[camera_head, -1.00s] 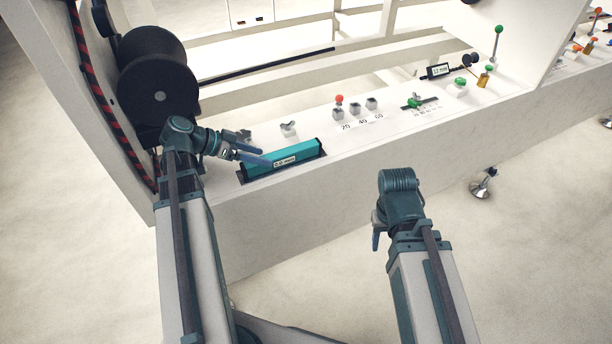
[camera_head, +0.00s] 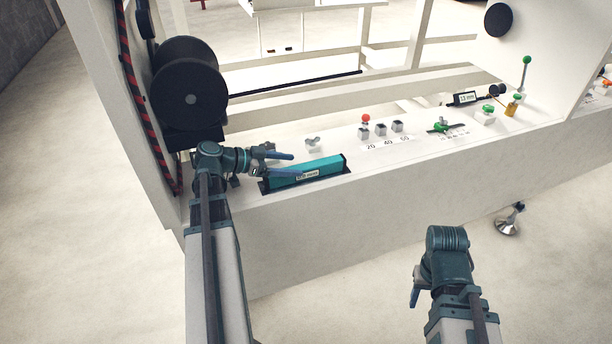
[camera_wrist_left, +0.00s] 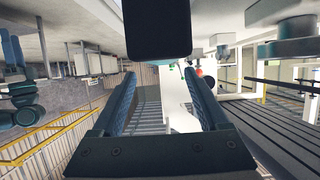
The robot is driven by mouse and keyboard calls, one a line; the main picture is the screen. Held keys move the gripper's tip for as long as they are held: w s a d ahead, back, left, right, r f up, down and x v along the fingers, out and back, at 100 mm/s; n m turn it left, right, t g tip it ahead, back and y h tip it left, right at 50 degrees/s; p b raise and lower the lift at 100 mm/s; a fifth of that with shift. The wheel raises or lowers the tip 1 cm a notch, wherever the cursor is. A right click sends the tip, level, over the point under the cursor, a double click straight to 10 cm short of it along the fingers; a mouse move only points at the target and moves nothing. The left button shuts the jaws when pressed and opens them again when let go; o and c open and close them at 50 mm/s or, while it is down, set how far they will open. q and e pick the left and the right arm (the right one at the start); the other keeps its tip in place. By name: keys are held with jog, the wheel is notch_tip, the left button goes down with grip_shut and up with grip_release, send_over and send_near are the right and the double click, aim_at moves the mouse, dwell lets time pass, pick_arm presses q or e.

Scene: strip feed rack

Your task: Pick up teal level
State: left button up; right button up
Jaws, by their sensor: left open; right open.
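The teal level (camera_head: 328,166) is a long teal bar with black ends and a small light display. It lies in a dark tray on the white rack's ledge, left of centre in the head view. My left gripper (camera_head: 297,165) is open at the level's left part. One blue finger overlaps the level near its display, and the other shows behind its far edge. I cannot tell whether either touches it. In the left wrist view the two fingers (camera_wrist_left: 160,75) stand apart with nothing held between them. My right gripper (camera_head: 416,296) is open, low and right, in front of the rack, with one finger visible.
A black reel (camera_head: 188,85) stands behind my left arm. A grey switch (camera_head: 313,144) sits just behind the level. A red-topped button (camera_head: 365,120), grey blocks and a green slider (camera_head: 441,125) lie further right.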

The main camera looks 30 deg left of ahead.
aim_at(301, 167)
pick_arm(q)
jog(key=shift+w+d+f, duration=0.15)
jog(key=shift+w+d, duration=0.1)
jog(key=shift+w, duration=0.1)
jog(key=shift+w+d+f+b, duration=0.15)
jog(key=shift+w+f+b, duration=0.15)
jog(key=shift+f+b, duration=0.1)
jog(key=b+x, duration=0.2)
jog(key=x, duration=0.2)
jog(key=shift+w+f, duration=0.15)
grip_shut()
